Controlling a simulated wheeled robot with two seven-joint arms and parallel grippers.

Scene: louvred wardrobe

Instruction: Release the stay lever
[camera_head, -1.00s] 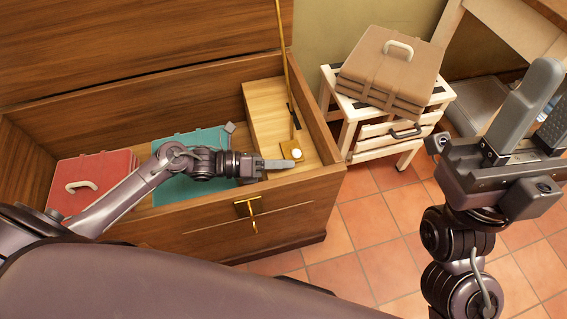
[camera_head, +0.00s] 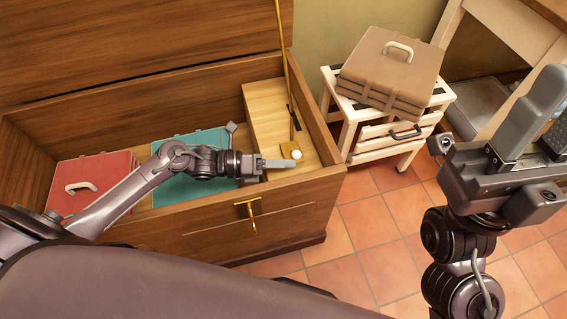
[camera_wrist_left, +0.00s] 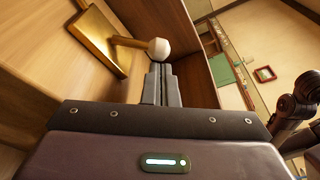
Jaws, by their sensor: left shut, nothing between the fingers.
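The stay lever is a short brass arm with a white ball knob (camera_head: 296,154) on a brass plate (camera_head: 289,147) inside the chest's right end. A long thin brass stay rod (camera_head: 285,65) rises from there beside the raised lid (camera_head: 130,45). My left gripper (camera_head: 290,163) is shut and empty, its tips right beside the knob. In the left wrist view the white knob (camera_wrist_left: 158,48) lies just beyond the closed fingertips (camera_wrist_left: 159,70); I cannot tell whether they touch. The brass plate (camera_wrist_left: 98,40) is to its left. My right gripper (camera_head: 540,115) is open and empty, over the floor.
The wooden chest (camera_head: 330,185) holds a red case (camera_head: 105,175) and a teal case (camera_head: 190,190). A brass catch (camera_head: 249,210) hangs on its front. A brown case (camera_head: 390,70) sits on a white stool (camera_head: 375,148) at right. Tiled floor (camera_head: 370,235) is clear in front.

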